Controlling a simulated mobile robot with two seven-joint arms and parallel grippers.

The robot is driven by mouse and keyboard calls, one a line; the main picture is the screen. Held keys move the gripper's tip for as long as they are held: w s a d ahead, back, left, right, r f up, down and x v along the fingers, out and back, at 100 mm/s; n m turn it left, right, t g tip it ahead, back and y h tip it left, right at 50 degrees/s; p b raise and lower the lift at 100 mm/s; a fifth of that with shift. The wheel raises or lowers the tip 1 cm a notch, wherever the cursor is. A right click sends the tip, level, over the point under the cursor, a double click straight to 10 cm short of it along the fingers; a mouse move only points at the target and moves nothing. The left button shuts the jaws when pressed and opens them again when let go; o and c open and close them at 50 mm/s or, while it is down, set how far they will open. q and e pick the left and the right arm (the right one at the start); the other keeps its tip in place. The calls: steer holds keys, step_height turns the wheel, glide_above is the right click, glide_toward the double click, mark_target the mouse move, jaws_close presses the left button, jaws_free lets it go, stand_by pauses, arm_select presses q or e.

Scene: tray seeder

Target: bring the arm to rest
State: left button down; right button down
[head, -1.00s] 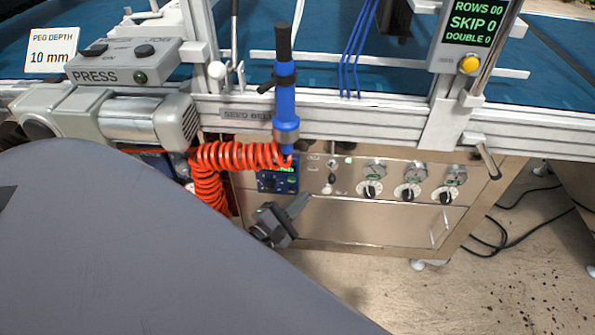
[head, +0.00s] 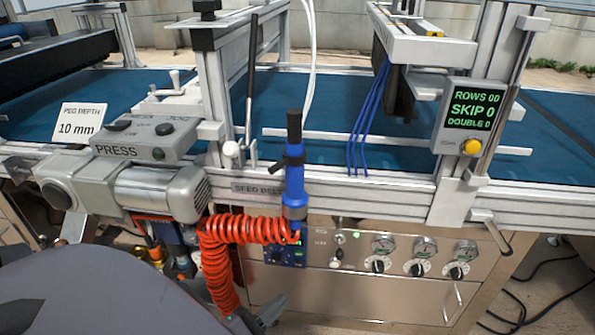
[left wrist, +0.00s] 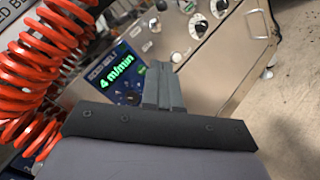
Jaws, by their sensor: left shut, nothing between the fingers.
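My left gripper (head: 270,308) shows at the bottom of the head view, partly hidden by my own grey arm. It is low in front of the steel control cabinet, below the blue display unit (head: 287,256). In the left wrist view its two fingers (left wrist: 165,88) are together with nothing between them. They point toward the cabinet front (left wrist: 215,70), and the display (left wrist: 118,72) reading 4 m/min shows just left of them. My right gripper is in neither view.
A red coiled hose (head: 215,255) hangs close left of my gripper, under a blue tool (head: 294,185). Knobs and gauges (head: 420,265) line the cabinet. The PRESS box (head: 145,140) and motor (head: 165,190) stand at left. Floor is open at right, with black cables (head: 515,312).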

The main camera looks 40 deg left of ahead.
arm_select(q)
steer(key=shift+d, duration=0.1)
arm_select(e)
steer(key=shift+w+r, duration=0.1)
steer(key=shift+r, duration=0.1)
